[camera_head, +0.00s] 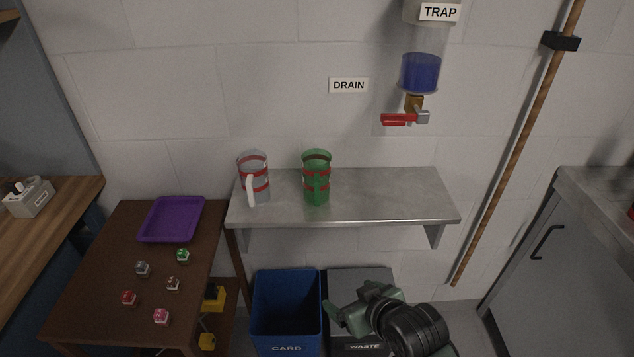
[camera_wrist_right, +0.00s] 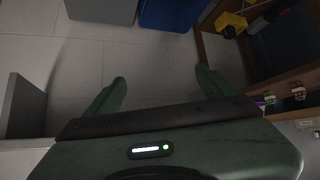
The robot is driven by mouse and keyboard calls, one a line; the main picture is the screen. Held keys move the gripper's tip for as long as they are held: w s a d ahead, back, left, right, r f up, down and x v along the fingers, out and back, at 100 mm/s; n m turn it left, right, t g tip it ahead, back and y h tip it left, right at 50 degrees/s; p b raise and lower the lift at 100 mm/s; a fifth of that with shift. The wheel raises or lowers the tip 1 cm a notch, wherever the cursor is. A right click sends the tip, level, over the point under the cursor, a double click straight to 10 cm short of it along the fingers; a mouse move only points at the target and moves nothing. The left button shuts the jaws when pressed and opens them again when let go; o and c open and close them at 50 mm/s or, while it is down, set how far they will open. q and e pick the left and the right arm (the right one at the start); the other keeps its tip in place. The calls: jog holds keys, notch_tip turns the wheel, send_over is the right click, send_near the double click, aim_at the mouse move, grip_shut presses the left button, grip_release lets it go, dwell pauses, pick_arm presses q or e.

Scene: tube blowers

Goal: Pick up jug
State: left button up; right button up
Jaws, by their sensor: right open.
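Two jugs stand upright on the grey wall shelf (camera_head: 400,205). One is a clear jug (camera_head: 262,181) with red bands and a white handle toward me. The other, to its right, is a green jug (camera_head: 317,178) with red bands and its handle toward me. My right gripper (camera_head: 349,297) is open and empty, lower in the head view than the shelf and well apart from both jugs. Its two spread fingers also show in the right wrist view (camera_wrist_right: 160,79), with only floor between them. No jug shows in that view. My left gripper is not in view.
A trap with blue liquid (camera_head: 420,72) and a red-handled tap (camera_head: 400,119) hangs above the shelf's right part. A blue card bin (camera_head: 287,305) and grey waste bin (camera_head: 360,275) stand below. A brown table (camera_head: 95,290) holds a purple tray (camera_head: 171,218) and small items. The shelf's right half is clear.

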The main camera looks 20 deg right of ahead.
jog(key=w+r+t, duration=0.3)
jog(key=w+r, duration=0.4)
jog(key=w, duration=0.2)
jog(key=t, duration=0.5)
send_near(323, 166)
jog(key=shift+m+y, duration=0.3)
jog(key=shift+y, duration=0.1)
jog(key=w, duration=0.4)
jog(key=shift+w+d+f, duration=0.2)
jog(key=shift+w+f, duration=0.1)
jog(key=shift+f, duration=0.1)
jog(key=shift+t, duration=0.3)
jog(key=w, duration=0.2)
jog(key=w+a+p, duration=0.1)
jog(key=w, duration=0.4)
jog(key=shift+a+r, duration=0.15)
jog(key=shift+a, duration=0.1)
jog(key=shift+w, duration=0.3)
jog(key=shift+s, duration=0.1)
grip_shut()
